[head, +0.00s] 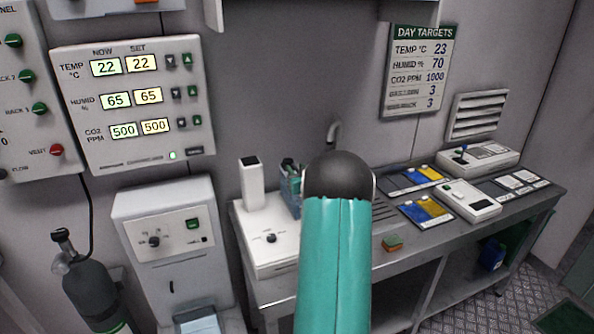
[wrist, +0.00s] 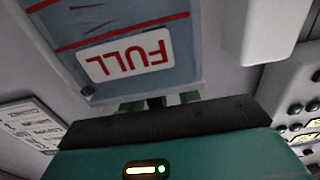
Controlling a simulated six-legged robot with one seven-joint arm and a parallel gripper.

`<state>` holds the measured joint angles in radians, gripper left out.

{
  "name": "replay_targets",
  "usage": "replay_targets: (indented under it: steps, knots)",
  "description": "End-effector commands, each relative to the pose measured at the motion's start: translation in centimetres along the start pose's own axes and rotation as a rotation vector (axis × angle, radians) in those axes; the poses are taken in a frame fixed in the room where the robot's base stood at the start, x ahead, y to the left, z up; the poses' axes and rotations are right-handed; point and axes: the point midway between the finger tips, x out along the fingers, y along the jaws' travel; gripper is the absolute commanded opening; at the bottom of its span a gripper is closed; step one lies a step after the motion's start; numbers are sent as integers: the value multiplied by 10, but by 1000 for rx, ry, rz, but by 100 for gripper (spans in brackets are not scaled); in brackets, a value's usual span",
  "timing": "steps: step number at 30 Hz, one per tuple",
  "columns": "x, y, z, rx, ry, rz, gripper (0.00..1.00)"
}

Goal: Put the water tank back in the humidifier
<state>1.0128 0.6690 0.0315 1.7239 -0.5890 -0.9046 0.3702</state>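The water tank (head: 291,184) is a translucent blue-grey box, partly hidden behind my arm in the head view. In the wrist view the tank (wrist: 135,45) is close up, with red lines and a FULL label that reads upside down. My gripper (wrist: 160,101) is at the tank's edge, its two green fingers on either side of a dark part, seemingly the handle. It looks shut on it. The humidifier (head: 262,240) is a white box with a knob and a tall white column (head: 250,182). The tank is right of this column; whether its bottom touches the humidifier is hidden.
The humidifier stands at the left end of a grey metal bench (head: 395,268). A control panel (head: 133,105) and a targets sign (head: 420,70) are on the wall.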

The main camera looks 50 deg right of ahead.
Motion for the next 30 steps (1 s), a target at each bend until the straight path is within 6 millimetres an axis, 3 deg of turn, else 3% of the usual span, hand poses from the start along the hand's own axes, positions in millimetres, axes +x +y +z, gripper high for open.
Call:
replay_targets:
  steps: [11,14,24,30]
  knots:
    - [-4,0,-3,0,-1,0,32]
    - [-17,0,-4,0,0,0,32]
    - [-89,1,-4,0,-1,2,32]
    - [-115,0,-3,0,-1,1,32]
